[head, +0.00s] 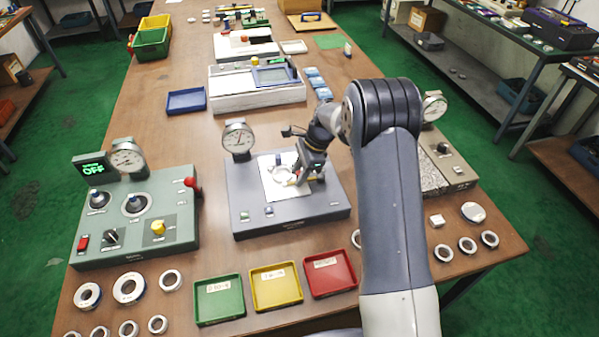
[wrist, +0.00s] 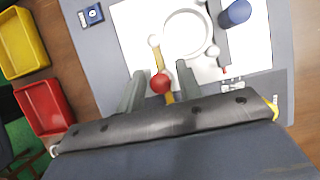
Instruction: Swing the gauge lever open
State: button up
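The grey gauge fixture (head: 240,200) stands mid-table with a round dial (head: 238,138) at its back left and a white plate (head: 272,185) on top. In the wrist view, the gauge lever is a thin yellow bar with a red ball knob (wrist: 160,83). A pale ring (wrist: 187,34) lies on the white plate beside the bar's far end. My gripper (wrist: 161,68) is open, with one finger on each side of the lever and visible gaps to the knob. In the head view my gripper (head: 304,174) is low over the fixture's right half and hides the lever.
A blue cylinder (wrist: 236,13) stands on the white plate to the right. Green (head: 219,299), yellow (head: 276,287) and red (head: 329,273) trays lie in front of the fixture. A green control box (head: 135,225) is at left. Several loose rings lie at both front corners.

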grip_shut()
dwell(0.5)
jog(key=s+n, duration=0.1)
jog(key=n+g, duration=0.1)
jog(key=n, duration=0.1)
jog(key=shift+s+d+h, duration=0.3)
jog(key=shift+s, duration=0.05)
jog(key=n, duration=0.1)
jog(key=s+d+n, duration=0.1)
jog(key=n, duration=0.1)
jog(key=shift+s+g+b, duration=0.15)
jog(key=shift+g+b, duration=0.2)
jog(key=shift+g, duration=0.05)
jog(key=n, duration=0.1)
jog(key=s+d+n+h, duration=0.1)
jog(key=n, duration=0.1)
jog(key=d+n+g, duration=0.1)
jog(key=shift+s+n+h, duration=0.25)
jog(key=shift+n+h, duration=0.05)
jog(key=shift+h, duration=0.1)
jog(key=shift+s+d+r+n+g+h+b, duration=0.15)
jog(key=shift+d+n+h, duration=0.3)
jog(key=shift+n, duration=0.45)
jog(key=shift+s+d+f+n+g+h+b, duration=0.2)
jog(key=shift+d+n, duration=0.3)
jog(key=shift+n, duration=0.4)
